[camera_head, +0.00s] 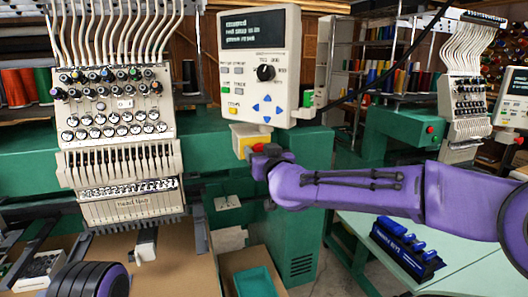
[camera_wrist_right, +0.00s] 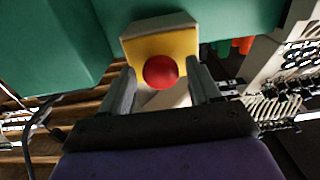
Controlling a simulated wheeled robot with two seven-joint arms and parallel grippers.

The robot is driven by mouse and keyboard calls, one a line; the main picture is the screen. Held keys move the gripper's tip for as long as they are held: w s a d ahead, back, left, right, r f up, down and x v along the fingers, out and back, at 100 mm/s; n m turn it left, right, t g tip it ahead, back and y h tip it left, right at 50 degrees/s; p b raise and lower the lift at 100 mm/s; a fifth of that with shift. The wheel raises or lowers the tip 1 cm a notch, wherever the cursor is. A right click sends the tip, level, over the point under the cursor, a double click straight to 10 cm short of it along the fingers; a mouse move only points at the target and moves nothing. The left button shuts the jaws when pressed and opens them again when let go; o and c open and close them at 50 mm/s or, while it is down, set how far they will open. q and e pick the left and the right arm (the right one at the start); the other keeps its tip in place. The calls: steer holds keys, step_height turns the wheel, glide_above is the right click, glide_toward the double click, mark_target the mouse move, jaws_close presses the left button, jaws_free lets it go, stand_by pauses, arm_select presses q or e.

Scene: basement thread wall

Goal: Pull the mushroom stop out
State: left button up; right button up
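The red mushroom stop (camera_wrist_right: 161,72) sits on a yellow box face (camera_wrist_right: 180,46) in the right wrist view. In the head view the yellow box (camera_head: 242,138) is fixed to the green machine below the control panel, and the red stop is mostly hidden behind my gripper. My right gripper (camera_head: 258,150) is at the box. In the wrist view its two fingers (camera_wrist_right: 158,85) are spread, one on each side of the red stop, with gaps visible between. My left gripper is not visible; only a dark and purple part of my left arm shows at the lower left.
The control panel (camera_head: 262,68) hangs just above the box. The embroidery head (camera_head: 120,130) with its needles stands at the left. A pale green table (camera_head: 390,262) with a blue object (camera_head: 408,245) lies below my right arm. A second machine (camera_head: 400,140) stands at the right.

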steer(key=shift+s+d+r, duration=0.1)
steer(key=shift+s+r, duration=0.05)
steer(key=shift+s, duration=0.1)
steer(key=shift+s, duration=0.1)
steer(key=b+v, duration=0.4)
steer(key=v, duration=0.6)
steer(key=shift+s+d, duration=0.1)
steer(key=shift+s, duration=0.05)
